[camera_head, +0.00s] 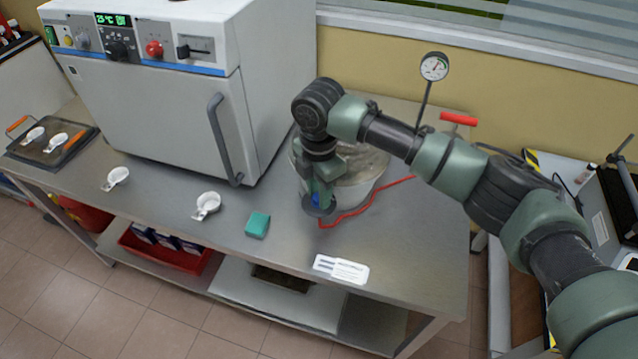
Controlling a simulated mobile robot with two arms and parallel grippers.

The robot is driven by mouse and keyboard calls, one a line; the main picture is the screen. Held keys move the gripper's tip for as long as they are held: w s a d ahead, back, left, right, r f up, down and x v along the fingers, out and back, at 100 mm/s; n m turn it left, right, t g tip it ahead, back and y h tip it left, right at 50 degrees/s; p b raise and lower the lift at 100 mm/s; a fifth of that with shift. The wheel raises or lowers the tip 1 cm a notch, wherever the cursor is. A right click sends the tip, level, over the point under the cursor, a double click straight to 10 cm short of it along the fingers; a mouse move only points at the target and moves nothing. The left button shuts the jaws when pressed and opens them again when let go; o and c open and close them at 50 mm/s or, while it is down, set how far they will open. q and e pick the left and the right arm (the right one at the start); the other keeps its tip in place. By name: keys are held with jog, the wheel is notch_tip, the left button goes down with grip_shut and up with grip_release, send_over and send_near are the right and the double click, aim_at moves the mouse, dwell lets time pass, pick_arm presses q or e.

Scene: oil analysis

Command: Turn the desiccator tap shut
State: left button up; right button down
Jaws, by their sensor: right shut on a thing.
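The desiccator (372,178) is a round, pale vessel on the metal bench, partly hidden behind my right arm. My right gripper (318,206) points down at its front left side and is shut on a small blue part (317,199), which looks like the desiccator tap. The gripper covers most of it, so I cannot tell the tap's angle. A red hose (372,198) lies on the bench and runs from near the gripper around the front of the desiccator to the right. My left gripper is not in view.
A large white oven (150,110) stands to the left. White dishes (206,205), a green sponge (257,225) and a label card (341,269) lie on the bench (270,262). A gauge (434,67) and a red-handled valve (458,118) stand behind my right arm.

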jog(key=shift+r+n+p, duration=0.1)
jog(key=shift+n+p, duration=0.6)
jog(key=shift+n, duration=1.2)
jog(key=c, duration=1.4)
grip_release()
notch_tip(320, 180, up, 7)
jog(key=shift+f+b, duration=0.2)
jog(key=shift+b, duration=0.75)
jog(key=shift+r, duration=0.6)
